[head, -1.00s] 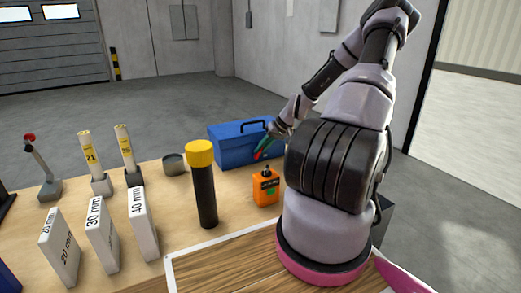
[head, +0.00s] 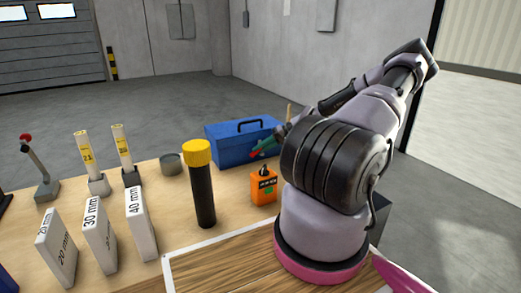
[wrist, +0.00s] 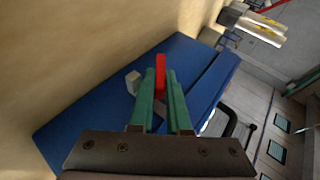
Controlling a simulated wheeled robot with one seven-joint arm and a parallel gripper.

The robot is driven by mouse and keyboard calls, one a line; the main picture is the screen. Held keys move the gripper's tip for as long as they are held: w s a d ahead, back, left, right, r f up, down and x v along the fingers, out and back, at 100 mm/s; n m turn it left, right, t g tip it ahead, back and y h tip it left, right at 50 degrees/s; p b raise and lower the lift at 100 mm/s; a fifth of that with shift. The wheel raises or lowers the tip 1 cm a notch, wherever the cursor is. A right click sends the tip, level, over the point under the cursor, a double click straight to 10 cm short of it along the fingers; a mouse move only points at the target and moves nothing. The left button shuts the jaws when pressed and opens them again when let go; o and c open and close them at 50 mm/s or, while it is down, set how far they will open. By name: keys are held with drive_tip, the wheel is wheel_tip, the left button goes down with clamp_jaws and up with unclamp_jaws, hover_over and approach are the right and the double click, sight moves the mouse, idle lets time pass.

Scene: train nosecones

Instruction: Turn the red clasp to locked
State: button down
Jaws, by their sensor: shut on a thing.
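The blue toolbox (head: 228,148) stands at the back of the bench, its dark handle on top. In the wrist view its blue face (wrist: 85,125) fills the middle. The red clasp (wrist: 160,72) is a narrow bar between the tips of my gripper's green fingers (wrist: 161,90), in line with them. My gripper is shut on it. A small grey block (wrist: 133,82) sits on the blue face just left of the clasp. In the head view my gripper (head: 262,149) is at the toolbox's right part, and the clasp is mostly hidden there.
White size blocks (head: 140,225) and a red-knobbed lever (head: 40,170) are further left.

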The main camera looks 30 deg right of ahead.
drive_tip(key=shift+f, duration=0.1)
drive_tip(key=c, duration=0.9)
unclamp_jaws()
